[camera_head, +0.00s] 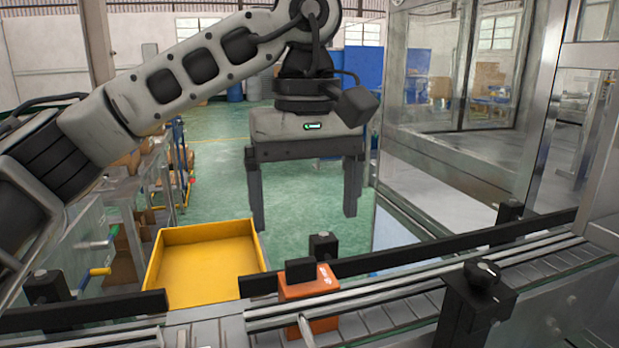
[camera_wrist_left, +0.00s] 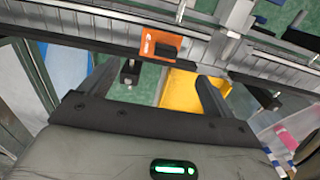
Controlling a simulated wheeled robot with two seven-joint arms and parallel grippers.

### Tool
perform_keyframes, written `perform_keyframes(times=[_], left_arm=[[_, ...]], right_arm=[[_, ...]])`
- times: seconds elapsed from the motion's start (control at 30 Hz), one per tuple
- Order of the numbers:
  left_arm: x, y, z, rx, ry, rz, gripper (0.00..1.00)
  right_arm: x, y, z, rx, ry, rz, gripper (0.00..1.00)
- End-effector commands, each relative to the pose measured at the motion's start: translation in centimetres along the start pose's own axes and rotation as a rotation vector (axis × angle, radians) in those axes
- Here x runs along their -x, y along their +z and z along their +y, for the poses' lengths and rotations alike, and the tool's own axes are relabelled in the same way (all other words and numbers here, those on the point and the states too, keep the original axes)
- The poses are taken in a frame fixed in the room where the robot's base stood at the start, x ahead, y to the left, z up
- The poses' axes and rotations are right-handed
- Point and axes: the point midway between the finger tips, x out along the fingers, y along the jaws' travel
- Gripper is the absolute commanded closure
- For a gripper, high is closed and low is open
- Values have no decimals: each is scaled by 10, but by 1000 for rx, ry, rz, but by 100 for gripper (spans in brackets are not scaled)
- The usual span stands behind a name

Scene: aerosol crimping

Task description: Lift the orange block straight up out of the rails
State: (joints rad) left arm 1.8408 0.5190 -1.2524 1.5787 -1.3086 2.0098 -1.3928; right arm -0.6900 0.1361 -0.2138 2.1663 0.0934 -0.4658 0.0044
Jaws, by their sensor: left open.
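The orange block (camera_head: 309,288) sits between the rails of the conveyor at the lower middle of the head view, with a black piece on its top. It also shows in the left wrist view (camera_wrist_left: 150,42), near the top. My left gripper (camera_head: 306,222) hangs above and behind the block in the head view, fingers pointing down and wide apart. Nothing is between its fingers, and it is clear of the block. In the left wrist view its two fingers (camera_wrist_left: 155,80) frame the area below the block. My right gripper is not in view.
A black guide rail (camera_head: 450,248) runs behind the block, with a black clamp (camera_head: 324,246) close by. Another black clamp (camera_head: 472,305) stands at the front right. A yellow tray (camera_head: 205,262) lies behind the conveyor at left. A glass-walled enclosure (camera_head: 440,90) stands at right.

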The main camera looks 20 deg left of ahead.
Motion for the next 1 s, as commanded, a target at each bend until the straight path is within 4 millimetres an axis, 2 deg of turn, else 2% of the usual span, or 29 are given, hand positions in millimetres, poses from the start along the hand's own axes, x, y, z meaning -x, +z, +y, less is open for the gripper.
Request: perform_keyframes(times=[0.03,0.5,0.7,1.0], left_arm=[[-16,0,0,-1,-3,-4,11],[-101,0,-1,3,-2,-2,11],[-121,0,0,4,-1,-1,11],[-126,0,0,3,0,0,11]], right_arm=[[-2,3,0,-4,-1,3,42],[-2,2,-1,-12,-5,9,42],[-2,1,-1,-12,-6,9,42],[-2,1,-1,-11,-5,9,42]])
